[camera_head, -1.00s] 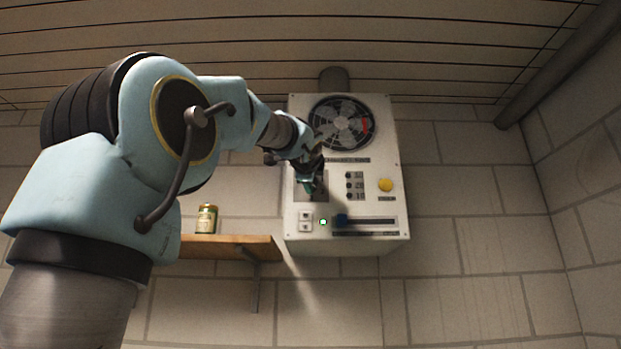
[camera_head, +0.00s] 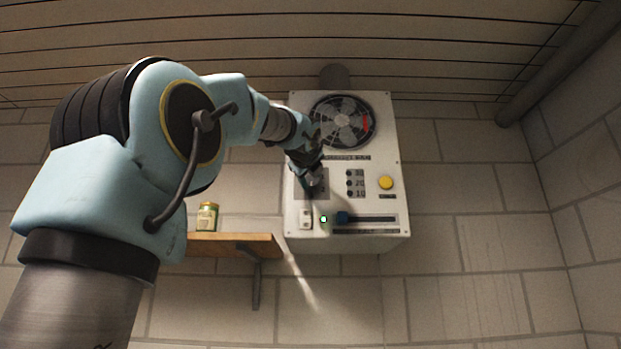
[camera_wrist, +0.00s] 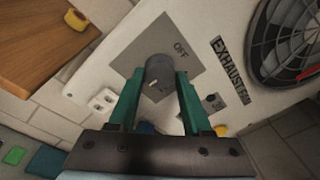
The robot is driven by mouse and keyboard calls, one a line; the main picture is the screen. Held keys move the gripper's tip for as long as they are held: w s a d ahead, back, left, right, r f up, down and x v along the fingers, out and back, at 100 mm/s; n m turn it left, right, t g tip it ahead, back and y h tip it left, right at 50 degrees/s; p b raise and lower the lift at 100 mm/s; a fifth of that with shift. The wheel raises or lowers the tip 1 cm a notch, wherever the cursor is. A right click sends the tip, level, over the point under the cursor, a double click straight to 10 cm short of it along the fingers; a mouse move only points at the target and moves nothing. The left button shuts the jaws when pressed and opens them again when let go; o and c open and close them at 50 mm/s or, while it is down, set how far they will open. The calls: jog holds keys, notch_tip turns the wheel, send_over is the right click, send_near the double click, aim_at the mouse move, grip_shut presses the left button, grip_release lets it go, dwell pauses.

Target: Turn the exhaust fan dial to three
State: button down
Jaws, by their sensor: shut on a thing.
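The exhaust fan dial (camera_wrist: 158,76) is a dark grey round knob with a small pale mark on its face. It sits on a grey square plate (camera_wrist: 178,38) marked OFF, on the white fan panel (camera_head: 373,232). My gripper (camera_wrist: 157,80) is shut on the dial, with one green finger on each side of it. In the head view my gripper (camera_head: 313,184) is at the panel's left part and hides most of the dial. The plate's other numbers are mostly hidden, so I cannot tell the dial's setting.
The panel carries a fan (camera_head: 342,122), a yellow button (camera_head: 385,182), small black buttons, a blue slider (camera_head: 342,218), a green light (camera_head: 323,218) and white switches (camera_wrist: 103,99). A wooden shelf (camera_head: 235,243) with a jar (camera_head: 207,216) is at left.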

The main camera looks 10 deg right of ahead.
jog(key=shift+f, duration=0.1)
dwell(0.3)
jog(key=shift+c, duration=1.7)
grip_release()
jog(key=b+v, duration=0.4)
jog(key=v, duration=0.6)
jog(key=shift+s+b, duration=0.3)
jog(key=shift+s, duration=0.1)
jog(key=shift+w+a, duration=0.1)
